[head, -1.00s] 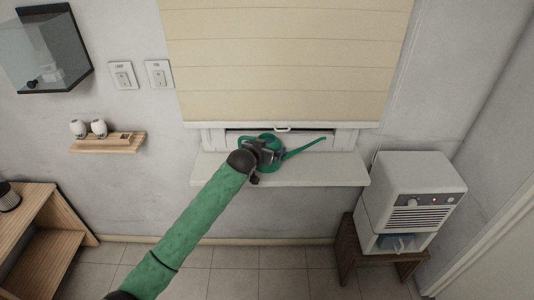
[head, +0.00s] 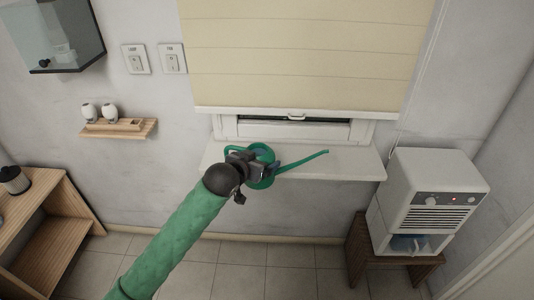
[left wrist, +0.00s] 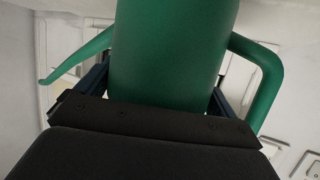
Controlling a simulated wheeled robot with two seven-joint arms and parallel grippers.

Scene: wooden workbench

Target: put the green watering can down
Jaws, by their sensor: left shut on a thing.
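The green watering can (head: 266,181) is at the white windowsill (head: 345,164). In the head view it overlaps the sill's front edge, with its thin spout pointing right. My left gripper (head: 254,167) is shut on the can's body and partly hides it. In the left wrist view the can's green body (left wrist: 172,50) fills the middle between the dark fingers, with the spout at left and the handle at right. I cannot tell whether the can's base touches the sill. My right gripper is not in view.
A cream blind (head: 300,55) hangs above the sill, over a partly open window (head: 290,128). The sill is clear to the right of the can. A white appliance (head: 432,200) stands on a wooden stool (head: 360,245) at right. A small shelf (head: 120,128) holds two white items.

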